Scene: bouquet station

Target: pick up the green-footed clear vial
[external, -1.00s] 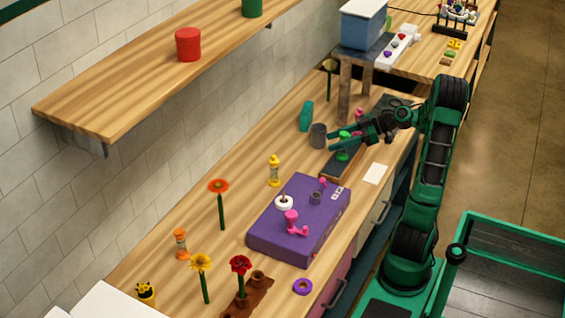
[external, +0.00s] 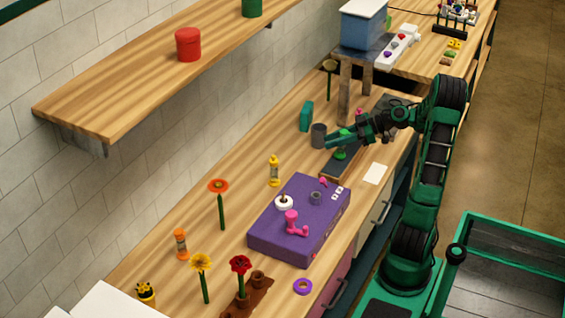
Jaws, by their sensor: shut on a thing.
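My gripper (external: 335,140) reaches in from the right over a dark tray (external: 336,170) near the middle of the bench. Its fingers are shut on the green-footed clear vial (external: 340,153). The vial's green foot shows just below the fingers, low over or on the tray; I cannot tell if it touches. The clear body is mostly hidden by the fingers.
A grey cup (external: 319,135) stands close left of the fingertips, with a teal block (external: 306,116) beyond. A purple box (external: 298,222) with small parts lies nearer. A white card (external: 375,173) lies right of the tray. A wooden stand (external: 346,85) rises behind.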

